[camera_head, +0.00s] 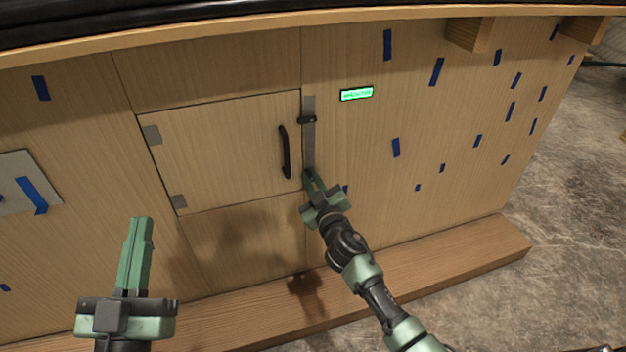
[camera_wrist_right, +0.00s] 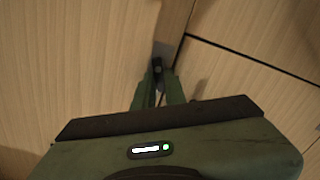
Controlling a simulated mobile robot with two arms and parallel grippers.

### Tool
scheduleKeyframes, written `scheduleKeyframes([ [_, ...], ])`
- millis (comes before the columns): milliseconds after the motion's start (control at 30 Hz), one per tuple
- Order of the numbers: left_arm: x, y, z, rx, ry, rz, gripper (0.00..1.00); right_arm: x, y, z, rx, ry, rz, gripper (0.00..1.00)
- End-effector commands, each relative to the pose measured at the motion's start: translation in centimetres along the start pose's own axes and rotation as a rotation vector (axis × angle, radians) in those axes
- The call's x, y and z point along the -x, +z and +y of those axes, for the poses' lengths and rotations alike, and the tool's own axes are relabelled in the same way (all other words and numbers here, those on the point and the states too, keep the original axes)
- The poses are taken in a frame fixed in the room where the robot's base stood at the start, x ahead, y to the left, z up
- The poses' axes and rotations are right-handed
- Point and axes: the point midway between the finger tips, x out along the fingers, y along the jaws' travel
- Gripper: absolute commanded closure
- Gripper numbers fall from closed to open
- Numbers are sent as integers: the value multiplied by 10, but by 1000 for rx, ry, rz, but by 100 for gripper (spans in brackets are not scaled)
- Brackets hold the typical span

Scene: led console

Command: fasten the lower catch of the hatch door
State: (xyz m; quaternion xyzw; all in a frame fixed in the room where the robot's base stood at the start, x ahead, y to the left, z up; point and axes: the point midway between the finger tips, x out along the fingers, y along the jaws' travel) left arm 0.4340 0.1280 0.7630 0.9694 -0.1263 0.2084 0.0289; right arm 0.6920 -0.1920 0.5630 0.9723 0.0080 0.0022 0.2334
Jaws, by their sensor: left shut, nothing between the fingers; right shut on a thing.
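The hatch door (camera_head: 215,150) is a pale wood panel that looks closed in the console front, with a black handle (camera_head: 285,152) near its right edge. A grey metal strip (camera_head: 309,140) runs down beside that edge, and the dark upper catch (camera_head: 307,119) lies across it. My right gripper (camera_head: 312,176) is at the lower end of the strip. In the right wrist view the gripper (camera_wrist_right: 165,80) is shut on the small dark lower catch (camera_wrist_right: 158,67), mostly hidden by the fingers. My left gripper (camera_head: 140,222) is shut and empty, left of and below the door.
Two grey hinges (camera_head: 152,135) sit on the door's left edge. A lit green display (camera_head: 356,94) is right of the upper catch. Blue tape pieces (camera_head: 396,147) dot the front. A wooden ledge (camera_head: 440,256) runs along the base. A grey plate (camera_head: 22,180) is at the far left.

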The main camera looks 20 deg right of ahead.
Motion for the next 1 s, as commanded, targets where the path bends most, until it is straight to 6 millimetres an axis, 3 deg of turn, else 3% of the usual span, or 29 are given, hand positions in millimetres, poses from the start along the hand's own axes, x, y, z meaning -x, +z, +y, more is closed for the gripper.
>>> scheduleKeyframes([
  [1000, 3, -29, 3, 6, 5, 160, 100, 0, 7, -12, 925, -2, -1, 100],
])
